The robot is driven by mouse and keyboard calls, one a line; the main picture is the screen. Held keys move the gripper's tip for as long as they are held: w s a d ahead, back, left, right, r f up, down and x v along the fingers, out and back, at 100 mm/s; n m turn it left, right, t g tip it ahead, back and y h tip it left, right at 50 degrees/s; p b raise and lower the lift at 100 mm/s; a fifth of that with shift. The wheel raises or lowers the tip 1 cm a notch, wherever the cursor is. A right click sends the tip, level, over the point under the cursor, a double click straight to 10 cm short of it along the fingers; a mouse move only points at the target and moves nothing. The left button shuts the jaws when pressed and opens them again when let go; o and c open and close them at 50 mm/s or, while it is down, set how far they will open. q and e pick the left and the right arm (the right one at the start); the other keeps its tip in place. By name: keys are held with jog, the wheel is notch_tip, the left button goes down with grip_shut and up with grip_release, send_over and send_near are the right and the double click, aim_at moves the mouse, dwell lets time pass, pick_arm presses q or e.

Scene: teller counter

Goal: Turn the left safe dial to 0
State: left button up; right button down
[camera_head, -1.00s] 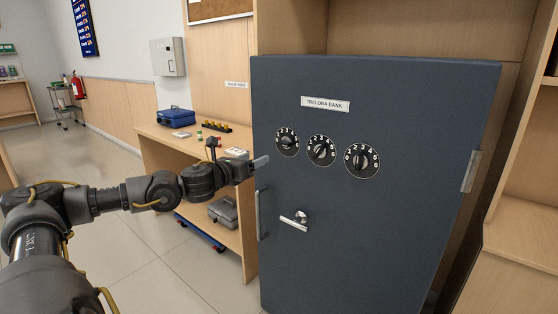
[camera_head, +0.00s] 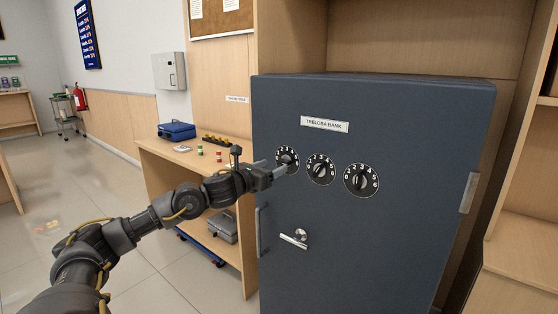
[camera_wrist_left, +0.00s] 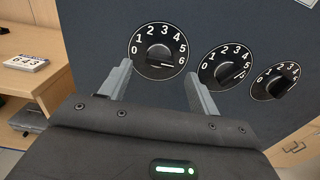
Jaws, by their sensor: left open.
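The dark blue safe (camera_head: 350,240) has three dials with white numbers on black faces in a row. The left dial (camera_head: 289,155) is partly hidden by my left gripper (camera_head: 281,171). In the left wrist view the left dial (camera_wrist_left: 158,38) shows 0 to 6, and its dark knob bar lies roughly across the face; I cannot tell for sure which number it marks. The open left gripper (camera_wrist_left: 158,70) has one finger on each side of the dial's lower part, apart from the knob. My right gripper is not in view.
The middle dial (camera_head: 320,169) and right dial (camera_head: 361,181) sit close to the right. Below are the safe handle (camera_head: 295,239) and a vertical pull bar (camera_head: 258,231). A wooden shelf (camera_head: 160,147) with a blue box (camera_head: 177,130) stands at left.

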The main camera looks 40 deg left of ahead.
aim_at(282, 162)
pick_arm(q)
jog(key=shift+w, duration=2.2)
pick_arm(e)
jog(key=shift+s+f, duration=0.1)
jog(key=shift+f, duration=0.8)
pick_arm(q)
jog(key=c, duration=1)
jog(key=shift+p, duration=0.3)
